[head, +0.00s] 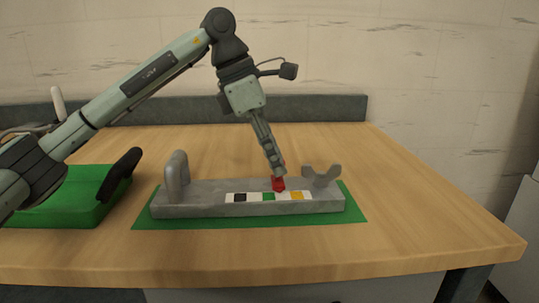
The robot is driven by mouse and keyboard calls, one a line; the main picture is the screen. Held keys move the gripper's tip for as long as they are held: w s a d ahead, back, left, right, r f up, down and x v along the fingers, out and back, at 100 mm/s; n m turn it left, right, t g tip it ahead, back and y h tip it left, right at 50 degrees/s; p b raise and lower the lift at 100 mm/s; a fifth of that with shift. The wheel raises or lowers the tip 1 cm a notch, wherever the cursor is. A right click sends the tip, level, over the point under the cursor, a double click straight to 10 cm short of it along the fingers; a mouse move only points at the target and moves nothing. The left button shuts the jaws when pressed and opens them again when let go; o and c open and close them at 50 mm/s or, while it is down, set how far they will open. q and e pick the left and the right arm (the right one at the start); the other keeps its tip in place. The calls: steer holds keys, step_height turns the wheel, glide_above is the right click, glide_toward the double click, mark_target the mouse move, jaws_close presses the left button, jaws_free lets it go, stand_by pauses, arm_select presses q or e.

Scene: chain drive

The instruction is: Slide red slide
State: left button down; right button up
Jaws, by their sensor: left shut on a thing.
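The red slide (279,184) is a small red piece on the grey fixture (200,205). It stands behind the strip of coloured squares (269,197), right of the strip's middle. My left gripper (277,170) points down from above and is shut on the red slide. The fingers hide the upper part of the slide. My right gripper is not in view.
The fixture has a grey upright (176,176) at its left end and a forked grey holder (322,177) at its right end. It lies on a green mat (352,208). A green block with a black handle (120,172) is at left. The table's right side is clear.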

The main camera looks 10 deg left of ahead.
arm_select(q)
steer(key=c, duration=1.3)
jaws_free()
steer(key=v, duration=1.2)
steer(key=shift+c, duration=0.2)
